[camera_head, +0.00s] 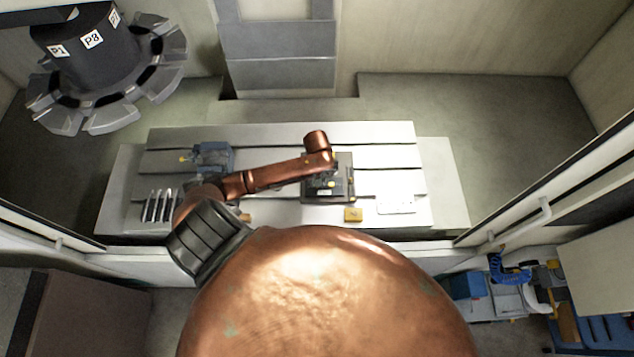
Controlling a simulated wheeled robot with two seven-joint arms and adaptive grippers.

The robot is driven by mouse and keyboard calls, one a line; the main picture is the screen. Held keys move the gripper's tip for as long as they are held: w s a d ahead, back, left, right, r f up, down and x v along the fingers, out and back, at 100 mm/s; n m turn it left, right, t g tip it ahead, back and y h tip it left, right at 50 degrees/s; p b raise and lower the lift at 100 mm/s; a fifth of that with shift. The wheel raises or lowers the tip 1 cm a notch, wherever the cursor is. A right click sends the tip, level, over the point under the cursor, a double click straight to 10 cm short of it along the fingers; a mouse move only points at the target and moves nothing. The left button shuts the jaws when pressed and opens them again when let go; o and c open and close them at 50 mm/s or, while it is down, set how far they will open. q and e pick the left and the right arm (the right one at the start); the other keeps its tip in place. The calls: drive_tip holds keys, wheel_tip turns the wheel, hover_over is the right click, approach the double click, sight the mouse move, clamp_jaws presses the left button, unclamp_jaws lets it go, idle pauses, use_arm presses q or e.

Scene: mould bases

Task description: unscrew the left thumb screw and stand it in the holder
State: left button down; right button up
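A dark grey mould base (343,192) sits on the slotted table, right of centre. My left arm comes in from the left, and its copper wrist hangs over the mould base. My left gripper (318,183) seems to be the small dark part under that wrist; its fingers cannot be made out. A small yellow-green spot (331,184) shows beside it on the mould base; I cannot tell if it is a thumb screw. The left thumb screw is not clearly seen. The holder cannot be identified for sure. My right gripper is not in view.
A blue-grey vise-like block (213,157) stands at the table's left. A rack of several metal pieces (158,206) is at the front left. A yellow block (353,214) and a pale tray (396,204) lie at the front right. A tool carousel (100,80) hangs upper left.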

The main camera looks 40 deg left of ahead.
use_arm(q)
drive_tip(key=shift+w+a+r+n, duration=0.1)
drive_tip(key=shift+w+r+n, duration=0.05)
drive_tip(key=shift+n, duration=0.45)
drive_tip(key=shift+w+a+r+n, duration=0.1)
drive_tip(key=shift+n, duration=0.5)
drive_tip(key=c, duration=2.1)
unclamp_jaws()
drive_tip(key=o, duration=0.4)
drive_tip(key=shift+s+d+f, duration=0.15)
drive_tip(key=shift+s, duration=0.05)
drive_tip(key=shift+c, duration=0.2)
